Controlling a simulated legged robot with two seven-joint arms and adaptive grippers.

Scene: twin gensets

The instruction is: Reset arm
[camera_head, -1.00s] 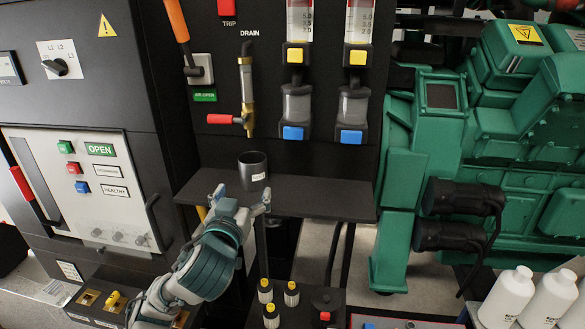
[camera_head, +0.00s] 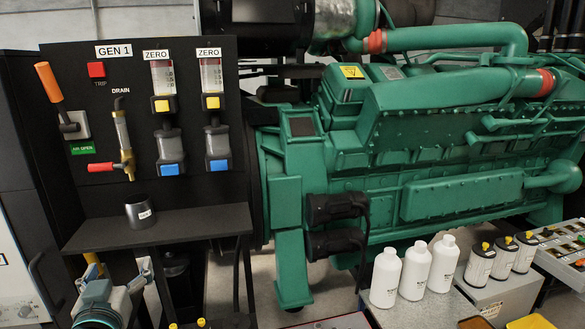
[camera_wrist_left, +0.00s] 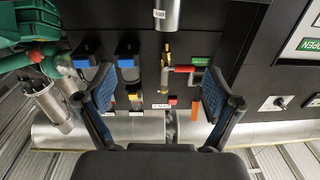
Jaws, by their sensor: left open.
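My left gripper (camera_head: 112,279) is at the lower left of the head view, below and in front of the black shelf (camera_head: 160,228). In the left wrist view its two blue-padded fingers (camera_wrist_left: 160,95) stand wide apart with nothing between them. A dark cup (camera_head: 139,211) with a white label stands upright on the shelf, apart from the gripper. It seems to show at the top of the left wrist view (camera_wrist_left: 167,14). My right gripper is in neither view.
The GEN 1 panel (camera_head: 113,51) carries an orange-handled lever (camera_head: 49,82), a red-handled drain valve (camera_head: 103,167) and two gauges. A green engine (camera_head: 430,140) fills the right. Several white bottles (camera_head: 413,270) and canisters (camera_head: 480,262) stand at the lower right.

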